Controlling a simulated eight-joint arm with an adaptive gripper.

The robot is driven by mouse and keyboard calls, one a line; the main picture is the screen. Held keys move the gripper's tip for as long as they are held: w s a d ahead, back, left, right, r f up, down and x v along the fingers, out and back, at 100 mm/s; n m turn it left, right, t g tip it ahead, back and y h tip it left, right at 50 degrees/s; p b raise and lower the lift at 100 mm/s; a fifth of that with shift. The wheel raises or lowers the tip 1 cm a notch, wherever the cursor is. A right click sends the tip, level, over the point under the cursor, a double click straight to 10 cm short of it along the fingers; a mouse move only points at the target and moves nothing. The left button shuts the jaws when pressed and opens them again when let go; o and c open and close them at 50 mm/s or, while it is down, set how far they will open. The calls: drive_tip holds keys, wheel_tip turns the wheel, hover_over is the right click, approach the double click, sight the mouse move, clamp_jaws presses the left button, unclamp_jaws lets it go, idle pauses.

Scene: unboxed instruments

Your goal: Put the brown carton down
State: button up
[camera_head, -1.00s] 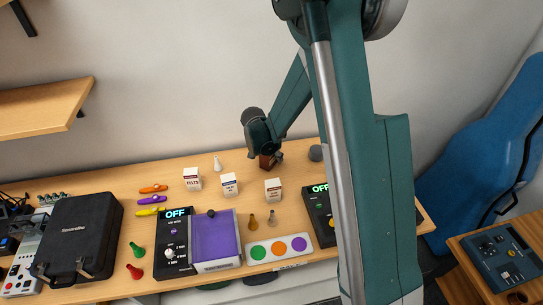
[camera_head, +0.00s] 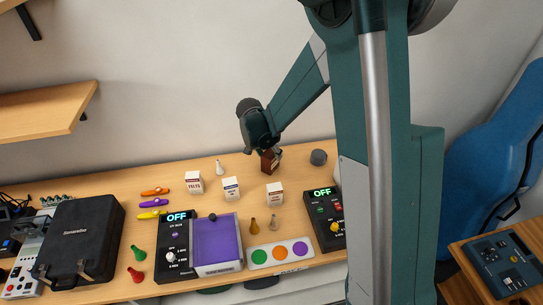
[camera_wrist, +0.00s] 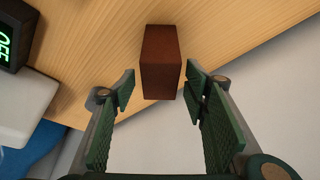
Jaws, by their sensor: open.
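The brown carton (camera_head: 269,162) stands on the wooden table (camera_head: 150,221) towards its back edge, below my gripper (camera_head: 276,151) in the head view. In the wrist view the carton (camera_wrist: 161,62) lies just beyond the fingertips, midway between their lines. My gripper (camera_wrist: 158,84) is open, with a gap between the carton and the finger pads. The carton appears to rest on the table surface, though its base is hard to see.
White cartons (camera_head: 231,188) stand left and in front of the brown carton. A dark grey cylinder (camera_head: 318,157) stands to its right. A black device with an OFF display (camera_head: 327,214) and a purple tray (camera_head: 216,240) sit nearer the front. A wall is behind.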

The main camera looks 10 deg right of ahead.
drive_tip(key=shift+v, duration=2.6)
drive_tip(key=shift+r, duration=0.1)
drive_tip(key=shift+s+d+r, duration=0.15)
drive_tip(key=shift+s+r, duration=0.15)
drive_tip(key=shift+r, duration=0.15)
drive_tip(key=s+d+r+n+t+y, duration=0.1)
drive_tip(key=s+d+r+n, duration=0.2)
drive_tip(key=s+r, duration=0.7)
drive_tip(key=s+d+r+n+t+y, duration=0.1)
drive_tip(key=s+d+r+n, duration=0.2)
drive_tip(key=s+r, duration=0.7)
drive_tip(key=s+f+n+t+y, duration=0.1)
drive_tip(key=s+n+t, duration=0.1)
drive_tip(key=s, duration=1.2)
drive_tip(key=shift+d+f+n, duration=0.4)
drive_tip(key=shift+n, duration=0.1)
idle(1.0)
